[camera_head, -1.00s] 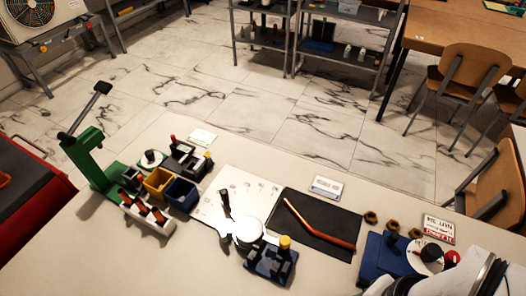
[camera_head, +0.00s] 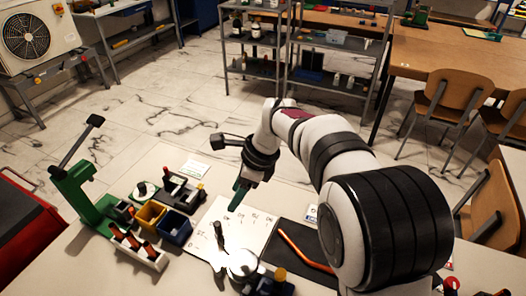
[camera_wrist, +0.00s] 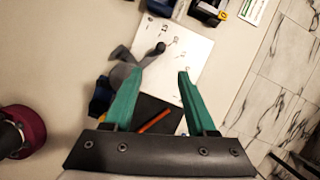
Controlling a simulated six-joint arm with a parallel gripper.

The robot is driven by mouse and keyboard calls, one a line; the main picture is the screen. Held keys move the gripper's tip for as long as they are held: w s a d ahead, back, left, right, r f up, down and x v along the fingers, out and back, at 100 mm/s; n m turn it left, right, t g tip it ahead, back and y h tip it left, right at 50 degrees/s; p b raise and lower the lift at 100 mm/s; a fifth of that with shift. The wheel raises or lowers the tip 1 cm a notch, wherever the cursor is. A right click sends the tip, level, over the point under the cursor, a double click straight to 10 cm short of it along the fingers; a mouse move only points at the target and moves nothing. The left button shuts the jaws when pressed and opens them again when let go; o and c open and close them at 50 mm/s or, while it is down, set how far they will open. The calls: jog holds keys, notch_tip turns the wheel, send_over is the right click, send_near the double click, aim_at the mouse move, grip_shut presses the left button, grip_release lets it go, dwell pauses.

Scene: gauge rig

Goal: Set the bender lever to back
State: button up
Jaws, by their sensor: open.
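The bender has a white marked plate (camera_head: 240,218) with a pale round disc (camera_head: 243,265) at its front edge. Its lever (camera_head: 219,235) has an upright dark handle over the left part of the plate. In the wrist view the lever's dark knob (camera_wrist: 160,47) shows beyond my fingertips, above the white plate (camera_wrist: 185,50). My gripper (camera_head: 239,197) is held above the table, over the plate's far side in the head view. Its green fingers (camera_wrist: 161,77) are apart with nothing between them. The lever and fingers look apart; the height gap is unclear.
A black mat (camera_head: 283,236) with an orange-red rod (camera_head: 303,252) lies right of the plate, partly hidden by my arm. A blue bin (camera_head: 175,227), a yellow bin (camera_head: 150,214) and a green press (camera_head: 78,195) stand to the left. A blue fixture with a yellow knob (camera_head: 280,274) is in front.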

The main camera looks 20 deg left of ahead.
aim_at(218, 223)
jog(key=x, duration=1.6)
jog(key=shift+a+r, duration=0.1)
jog(key=shift+a, duration=0.15)
grip_shut()
dwell(0.4)
